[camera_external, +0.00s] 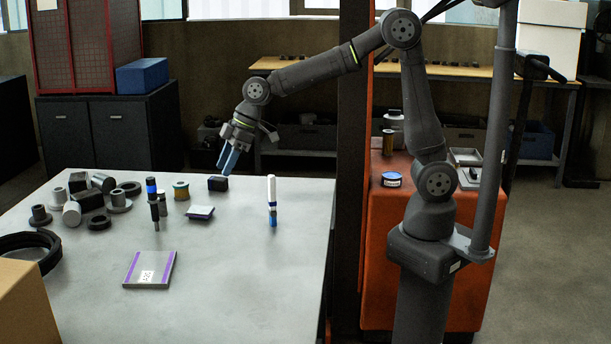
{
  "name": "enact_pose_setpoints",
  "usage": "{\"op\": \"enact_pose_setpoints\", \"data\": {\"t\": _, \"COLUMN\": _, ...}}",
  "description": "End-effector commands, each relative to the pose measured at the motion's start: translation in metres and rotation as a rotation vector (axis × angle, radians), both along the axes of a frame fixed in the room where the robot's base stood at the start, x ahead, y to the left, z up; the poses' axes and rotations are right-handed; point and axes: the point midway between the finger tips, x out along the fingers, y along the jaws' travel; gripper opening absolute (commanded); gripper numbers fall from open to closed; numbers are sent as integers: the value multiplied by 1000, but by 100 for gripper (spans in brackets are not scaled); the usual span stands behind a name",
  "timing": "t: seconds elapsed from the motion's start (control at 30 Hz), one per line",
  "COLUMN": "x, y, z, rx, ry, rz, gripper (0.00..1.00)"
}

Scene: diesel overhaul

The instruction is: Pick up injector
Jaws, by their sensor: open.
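The slim upright dark part with a blue top (153,203) on the table may be the injector, but I cannot tell for certain. A slim upright white and blue piece (271,200) stands to the right on the same table and could also be it. My gripper (229,164) is open, with blue-grey fingers pointing down near the table's back edge. It appears just above a small dark block (217,184). I see nothing between the fingers. It is apart from both slim upright parts.
Several dark rings and cylinders (119,201) cluster at the table's left. A gold spool (181,190) and small dark pad (200,213) are near the middle. A flat plate with purple strips (149,270) lies in front. The table's (255,285) front right is clear.

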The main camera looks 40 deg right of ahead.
Motion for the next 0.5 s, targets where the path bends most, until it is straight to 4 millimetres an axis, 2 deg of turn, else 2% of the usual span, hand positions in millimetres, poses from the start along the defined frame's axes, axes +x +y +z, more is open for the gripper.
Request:
{"op": "enact_pose_setpoints", "data": {"t": 0.03, "x": 12, "y": 17, "z": 11, "rx": -3, "ry": 0, "rz": 16, "gripper": 47}}
{"op": "enact_pose_setpoints", "data": {"t": 0.2, "x": 42, "y": 58, "z": 48, "rx": -28, "ry": 6, "rz": 69, "gripper": 47}}
{"op": "enact_pose_setpoints", "data": {"t": 0.4, "x": 71, "y": 95, "z": 88, "rx": -64, "ry": 4, "rz": 118, "gripper": 47}}
{"op": "enact_pose_setpoints", "data": {"t": 0.5, "x": 80, "y": 106, "z": 103, "rx": -80, "ry": 2, "rz": 135, "gripper": 47}}
